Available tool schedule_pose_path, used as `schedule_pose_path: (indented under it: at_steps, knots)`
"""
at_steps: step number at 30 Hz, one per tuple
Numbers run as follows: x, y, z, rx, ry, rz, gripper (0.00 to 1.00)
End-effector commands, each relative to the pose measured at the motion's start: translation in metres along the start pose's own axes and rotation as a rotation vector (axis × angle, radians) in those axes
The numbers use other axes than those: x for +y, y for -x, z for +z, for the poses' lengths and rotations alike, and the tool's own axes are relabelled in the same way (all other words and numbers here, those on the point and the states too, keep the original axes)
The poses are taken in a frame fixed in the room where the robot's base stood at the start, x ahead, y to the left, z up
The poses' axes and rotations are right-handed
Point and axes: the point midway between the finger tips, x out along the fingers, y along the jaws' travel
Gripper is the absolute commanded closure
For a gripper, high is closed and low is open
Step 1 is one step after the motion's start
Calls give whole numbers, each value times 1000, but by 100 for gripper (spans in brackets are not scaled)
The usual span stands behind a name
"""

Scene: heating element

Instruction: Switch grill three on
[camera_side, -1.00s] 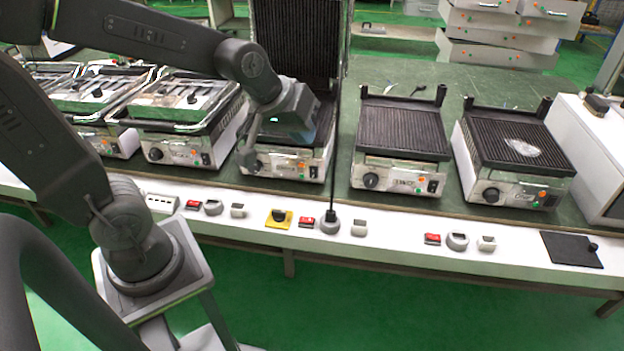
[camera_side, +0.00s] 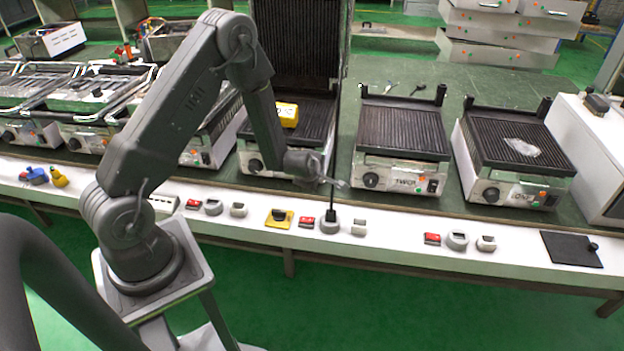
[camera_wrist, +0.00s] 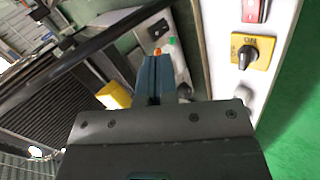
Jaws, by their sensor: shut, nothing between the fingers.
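The middle grill (camera_side: 262,118) has its ribbed lid raised. Its round knob (camera_side: 255,165) is at the left of its front panel. My gripper (camera_side: 342,184) is shut and empty near that panel's right end, pointing right, and my wrist covers part of the panel. In the wrist view, my blue-grey fingers (camera_wrist: 153,68) are together. Beyond their tips show a black switch (camera_wrist: 158,29), an orange light (camera_wrist: 157,51) and a green light (camera_wrist: 172,41) on a grill front. Contact and the switch's setting cannot be told. Which grill is number three is unclear.
A yellow block (camera_side: 287,115) lies on the middle grill's plate. A thin black pole (camera_side: 333,150) stands close to my gripper. The white front ledge (camera_side: 390,233) carries a yellow rotary switch (camera_side: 279,218) and red switches (camera_side: 306,222). Another grill (camera_side: 400,130) stands to the right.

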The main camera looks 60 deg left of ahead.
Motion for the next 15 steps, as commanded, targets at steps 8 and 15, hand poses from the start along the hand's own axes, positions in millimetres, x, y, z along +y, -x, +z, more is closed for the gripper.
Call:
schedule_pose_path:
  at_steps: [8,15]
  knots:
    - [-36,-37,-27,99,161,33,100]
    - [-39,-39,-30,108,177,41,100]
